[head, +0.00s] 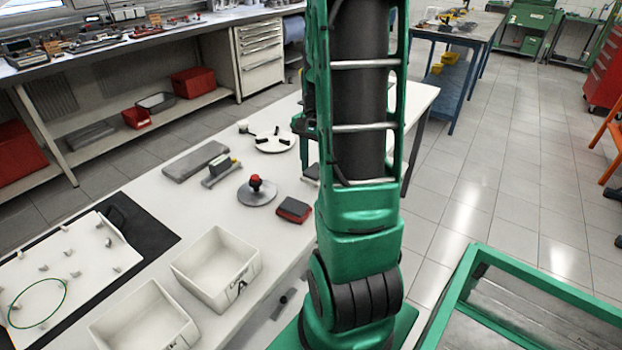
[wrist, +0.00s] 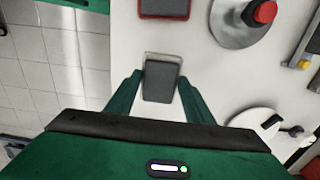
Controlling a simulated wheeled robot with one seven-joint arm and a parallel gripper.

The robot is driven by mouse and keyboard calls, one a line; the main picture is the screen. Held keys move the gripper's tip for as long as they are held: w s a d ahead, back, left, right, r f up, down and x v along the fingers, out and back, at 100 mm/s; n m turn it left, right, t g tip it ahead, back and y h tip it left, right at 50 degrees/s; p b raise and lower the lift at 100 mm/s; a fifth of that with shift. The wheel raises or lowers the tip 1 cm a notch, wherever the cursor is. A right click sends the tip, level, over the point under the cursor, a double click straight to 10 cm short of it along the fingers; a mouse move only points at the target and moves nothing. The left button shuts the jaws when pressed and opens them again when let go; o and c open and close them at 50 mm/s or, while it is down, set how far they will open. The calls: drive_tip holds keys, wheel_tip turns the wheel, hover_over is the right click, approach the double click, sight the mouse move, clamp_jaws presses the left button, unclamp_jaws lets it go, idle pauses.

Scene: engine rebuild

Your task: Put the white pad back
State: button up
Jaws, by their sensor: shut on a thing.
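My gripper (wrist: 160,84) shows in the wrist view, its two green fingers shut on a small block-like pad (wrist: 161,82). The pad has a dark grey face and a paler strip along its far edge; I cannot tell if this is the white pad. It is over the white bench top, and I cannot tell whether it touches it.
Two white bins (head: 217,267) stand in front.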

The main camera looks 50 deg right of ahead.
drive_tip(key=shift+f, duration=1.8)
drive_tip(key=shift+f, duration=0.1)
drive_tip(key=o, duration=1)
